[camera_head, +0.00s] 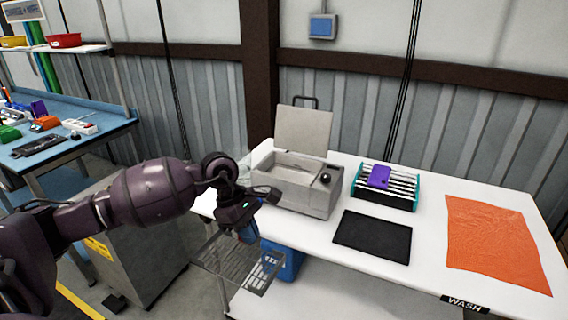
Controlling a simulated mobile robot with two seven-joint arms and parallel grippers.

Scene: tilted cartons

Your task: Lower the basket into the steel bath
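The steel bath (305,196) is a grey box at the left end of the white table. Its lid (303,130) stands open at the back, and a black knob sits on its top right. My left gripper (257,210) is in front of the bath's left front side. The wire basket (232,265) hangs below the gripper, beyond the table's front left edge and lower than the bath's opening. The gripper appears closed on its blue grip (248,232), though the fingers are partly hidden. My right gripper is out of view.
On the white table (430,240) are a black mat (373,236), a teal rack (387,197) with a purple item (379,178), and an orange cloth (490,240). A blue bin (286,266) is below the table, behind the basket. A grey cabinet (138,255) stands left.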

